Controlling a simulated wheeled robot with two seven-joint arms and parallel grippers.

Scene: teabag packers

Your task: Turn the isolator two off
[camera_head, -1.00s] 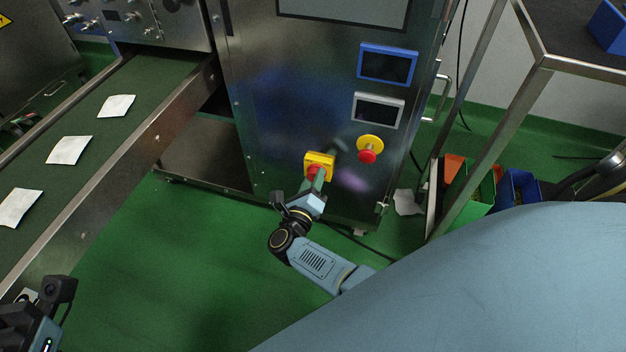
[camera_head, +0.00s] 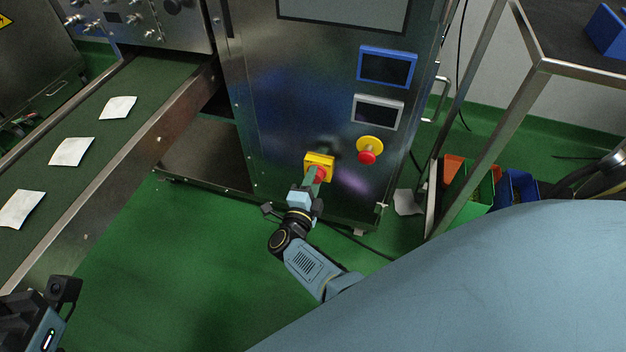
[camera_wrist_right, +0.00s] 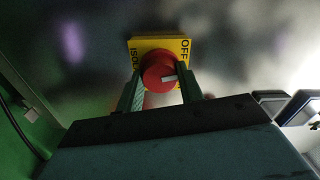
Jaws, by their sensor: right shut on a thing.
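The isolator is a yellow square plate (camera_head: 319,160) with a red rotary knob (camera_head: 321,174) on the lower front of the steel cabinet. In the right wrist view the yellow plate (camera_wrist_right: 148,42) shows the letters OFF and part of ISO, and the red knob (camera_wrist_right: 158,72) carries a pale mark pointing right. My right gripper (camera_head: 315,179) is at the isolator, its two fingers (camera_wrist_right: 160,92) on either side of the red knob, shut on it. Part of my left gripper (camera_head: 30,318) shows at the lower left, away from the isolator; its fingers are not visible.
A red emergency button on a yellow round base (camera_head: 370,146) sits right of the isolator, below two small screens (camera_head: 387,67). A green conveyor (camera_head: 100,120) with white teabag packets runs at left. A steel table frame (camera_head: 490,130) and crates (camera_head: 475,185) stand at right.

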